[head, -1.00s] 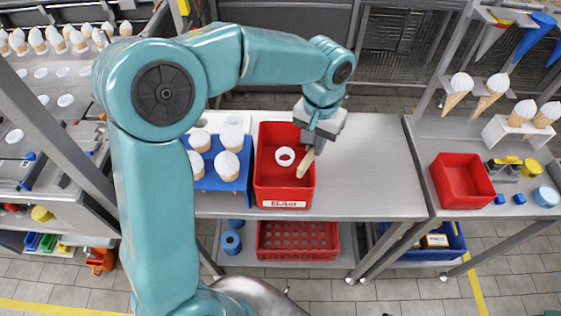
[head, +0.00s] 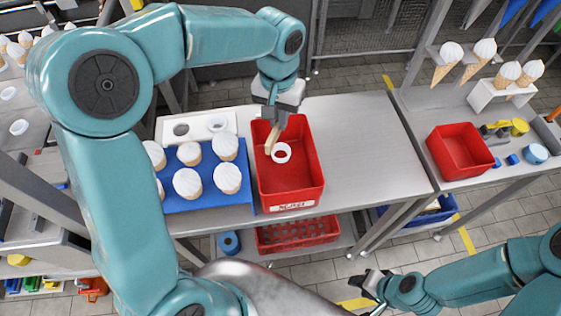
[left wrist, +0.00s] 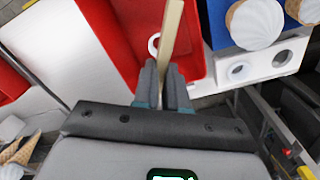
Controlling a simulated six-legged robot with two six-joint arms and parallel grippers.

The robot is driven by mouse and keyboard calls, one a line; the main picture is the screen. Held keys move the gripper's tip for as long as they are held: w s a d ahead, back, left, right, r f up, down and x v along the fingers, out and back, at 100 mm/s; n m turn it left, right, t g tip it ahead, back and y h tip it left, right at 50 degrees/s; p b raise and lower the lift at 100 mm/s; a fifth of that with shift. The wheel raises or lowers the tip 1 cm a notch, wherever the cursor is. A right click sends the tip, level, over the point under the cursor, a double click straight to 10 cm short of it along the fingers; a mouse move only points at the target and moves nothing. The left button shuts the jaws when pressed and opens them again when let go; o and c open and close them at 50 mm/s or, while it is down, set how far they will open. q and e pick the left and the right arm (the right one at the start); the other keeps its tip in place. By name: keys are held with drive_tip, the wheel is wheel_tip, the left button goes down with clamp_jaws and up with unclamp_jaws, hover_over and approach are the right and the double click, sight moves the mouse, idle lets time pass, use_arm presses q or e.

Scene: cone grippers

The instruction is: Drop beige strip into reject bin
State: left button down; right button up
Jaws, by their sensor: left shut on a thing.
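The beige strip (head: 271,139) is held in my left gripper (head: 275,117), which is shut on it. The strip points down over the far part of the red reject bin (head: 292,178). In the left wrist view the strip (left wrist: 171,42) sticks out from between the fingers (left wrist: 165,78), with the red bin (left wrist: 192,52) behind it. A white ring (head: 281,160) lies in the bin near the strip; I cannot tell whether they touch. My right gripper (head: 370,288) is at the lower right, away from the bin; its jaw state is unclear.
A blue tray (head: 200,204) with several ice-cream cones stands left of the bin, with a white holed block (head: 168,132) behind it. The grey table (head: 365,150) is clear to the right. Another red bin (head: 460,150) sits on the right table.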

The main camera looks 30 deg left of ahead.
use_arm(q)
drive_tip(key=f+b, duration=0.3)
drive_tip(key=f, duration=0.2)
drive_tip(key=shift+w+d+f+b, duration=0.1)
drive_tip(key=shift+d+f+b, duration=0.15)
drive_tip(key=shift+b, duration=0.15)
drive_tip(key=shift+s+d+r, duration=0.1)
drive_tip(key=shift+s+r, duration=0.05)
drive_tip(key=shift+s, duration=0.15)
drive_tip(key=c, duration=1.1)
unclamp_jaws()
drive_tip(key=shift+w+a, duration=0.2)
drive_tip(key=shift+w, duration=0.05)
drive_tip(key=shift+s+d, duration=0.15)
drive_tip(key=shift+s, duration=0.05)
wheel_tip(320, 180, up, 16)
drive_tip(key=shift+r+p, duration=0.15)
drive_tip(key=shift+p, duration=0.2)
drive_tip(key=shift+w, duration=0.1)
